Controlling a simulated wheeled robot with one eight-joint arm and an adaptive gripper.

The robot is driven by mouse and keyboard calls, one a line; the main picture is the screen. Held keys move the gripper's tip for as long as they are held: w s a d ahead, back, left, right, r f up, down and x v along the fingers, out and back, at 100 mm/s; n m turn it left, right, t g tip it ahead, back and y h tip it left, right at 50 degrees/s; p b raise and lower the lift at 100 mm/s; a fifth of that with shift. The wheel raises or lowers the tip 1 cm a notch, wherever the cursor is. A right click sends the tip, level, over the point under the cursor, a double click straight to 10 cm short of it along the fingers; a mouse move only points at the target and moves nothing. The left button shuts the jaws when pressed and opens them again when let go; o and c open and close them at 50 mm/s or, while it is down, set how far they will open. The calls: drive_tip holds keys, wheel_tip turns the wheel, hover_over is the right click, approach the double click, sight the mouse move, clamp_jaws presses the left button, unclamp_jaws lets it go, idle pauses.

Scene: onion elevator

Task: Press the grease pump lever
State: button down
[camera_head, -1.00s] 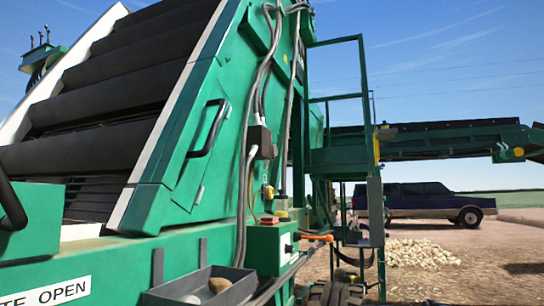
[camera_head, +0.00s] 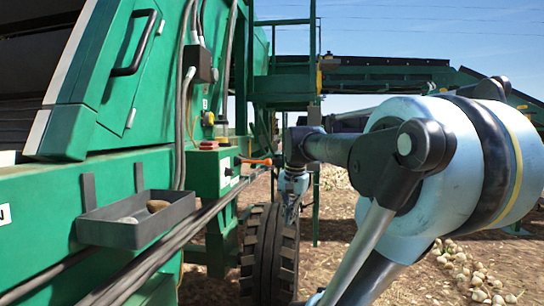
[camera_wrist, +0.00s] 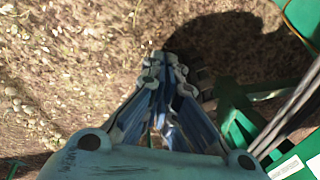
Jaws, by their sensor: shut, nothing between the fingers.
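The lever with an orange grip (camera_head: 256,161) sticks out to the right from the green box (camera_head: 214,172) on the machine's side. I take it for the grease pump lever. My gripper (camera_head: 291,213) points down just right of the lever and a little below its height, in front of the tyre; I cannot tell the depth between them. In the wrist view the fingers of my gripper (camera_wrist: 165,62) meet, with nothing between them. I cannot make out the lever in the wrist view.
A black tyre (camera_head: 268,255) stands below the gripper. A grey tray (camera_head: 137,219) with a few lumps hangs on the green machine. Hoses run along its side. Onions (camera_head: 475,272) lie on the ground at right. Green framework (camera_head: 283,62) rises behind.

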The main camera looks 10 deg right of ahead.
drive_tip(key=w+r+m, duration=0.7)
drive_tip(key=w+r, duration=0.5)
drive_tip(key=r, duration=0.3)
drive_tip(key=w+r+m+y, duration=0.1)
drive_tip(key=w+r+m, duration=0.6)
drive_tip(key=w+r, duration=0.6)
wheel_tip(320, 180, up, 3)
drive_tip(key=shift+w+d+r+m, duration=0.2)
drive_tip(key=shift+d+m, duration=0.1)
drive_tip(key=shift+m, duration=0.1)
drive_tip(key=shift+f, duration=0.15)
drive_tip(key=x, duration=1.4)
drive_tip(key=shift+w, duration=0.2)
drive_tip(key=shift+a, duration=0.1)
